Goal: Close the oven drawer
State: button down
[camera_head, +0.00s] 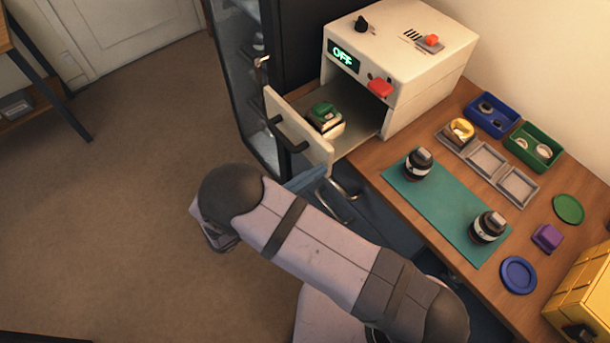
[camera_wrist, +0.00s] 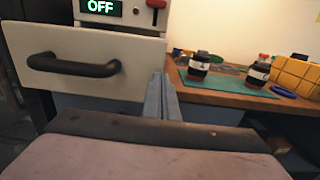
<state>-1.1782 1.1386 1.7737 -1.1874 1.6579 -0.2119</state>
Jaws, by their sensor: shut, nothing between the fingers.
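The white oven (camera_head: 405,55) stands at the back of the wooden bench, its display reading OFF. Its drawer (camera_head: 316,147) is pulled out, and a lens with a green top (camera_head: 325,118) sits inside. The dark bar handle (camera_head: 287,136) is on the drawer's front panel; the panel (camera_wrist: 130,56) and handle (camera_wrist: 75,65) also show in the wrist view. My gripper (camera_head: 308,178) is shut and empty, with its blue fingers just below the panel's right end in the head view. In the wrist view the gripper (camera_wrist: 163,98) overlaps the panel's right edge; I cannot tell whether they touch.
A green mat (camera_head: 445,212) with two dark lenses lies on the bench. Beside it are grey trays (camera_head: 487,160), blue (camera_head: 492,115) and green (camera_head: 533,147) bins, and a yellow crate (camera_head: 585,300). A dark glass-fronted cabinet (camera_head: 245,75) stands left of the oven. Floor at left is clear.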

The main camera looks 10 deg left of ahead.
jog(key=shift+w+d, duration=0.15)
dwell(0.3)
jog(key=x, duration=1.7)
jog(key=shift+w+d+f, duration=0.15)
jog(key=shift+w+d, duration=0.1)
jog(key=shift+d, duration=0.05)
jog(key=shift+w+d, duration=0.35)
jog(key=shift+r, duration=0.2)
jog(key=shift+r, duration=0.1)
jog(key=shift+a, duration=0.1)
jog(key=shift+s+a, duration=0.25)
jog(key=shift+a, duration=0.1)
jog(key=b+v, duration=0.3)
jog(key=v, duration=1)
jog(key=shift+s+b, duration=0.25)
jog(key=shift+b, duration=0.15)
